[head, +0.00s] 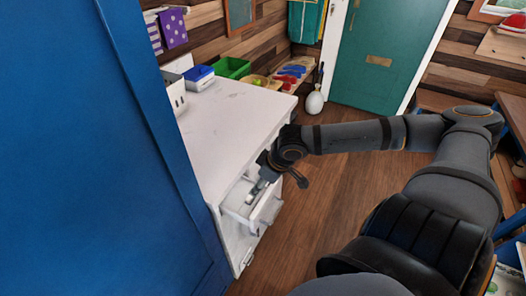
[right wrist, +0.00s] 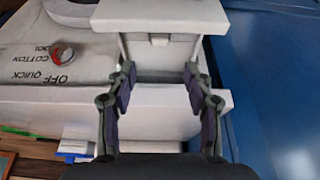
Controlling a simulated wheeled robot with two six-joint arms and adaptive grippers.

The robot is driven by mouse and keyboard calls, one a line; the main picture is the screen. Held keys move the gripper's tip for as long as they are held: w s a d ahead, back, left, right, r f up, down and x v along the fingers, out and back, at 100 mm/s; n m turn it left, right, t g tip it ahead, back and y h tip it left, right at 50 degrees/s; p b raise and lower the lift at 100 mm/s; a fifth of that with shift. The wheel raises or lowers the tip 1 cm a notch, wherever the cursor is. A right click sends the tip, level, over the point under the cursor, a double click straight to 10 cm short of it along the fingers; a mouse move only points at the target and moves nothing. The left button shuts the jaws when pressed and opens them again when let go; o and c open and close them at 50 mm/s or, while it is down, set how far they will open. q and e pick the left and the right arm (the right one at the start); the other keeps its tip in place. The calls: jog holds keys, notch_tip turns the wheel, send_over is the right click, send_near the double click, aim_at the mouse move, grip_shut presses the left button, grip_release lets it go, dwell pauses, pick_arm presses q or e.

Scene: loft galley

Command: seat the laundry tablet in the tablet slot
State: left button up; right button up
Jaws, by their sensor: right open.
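A white drawer (head: 268,212) stands pulled out from the front of the white appliance (head: 235,115). My right gripper (head: 256,190) is over the open drawer, pointing down into it. In the right wrist view, my right gripper's (right wrist: 159,72) two fingers are spread apart above the drawer (right wrist: 155,100), with a visible gap between them. A small pale block (right wrist: 159,40) shows beyond the fingertips; I cannot tell whether it is the laundry tablet or part of the drawer. I cannot make out the tablet or the tablet slot for sure. My left gripper is not in view.
A tall blue panel (head: 100,150) stands close on the left. A green tray (head: 232,68) and a blue box (head: 199,73) sit at the back. The floor right of the appliance is open.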

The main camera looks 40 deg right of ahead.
jog(key=shift+p+v, duration=1.05)
jog(key=shift+p, duration=0.2)
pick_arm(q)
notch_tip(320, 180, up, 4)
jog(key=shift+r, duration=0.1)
pick_arm(e)
jog(key=shift+f, duration=0.1)
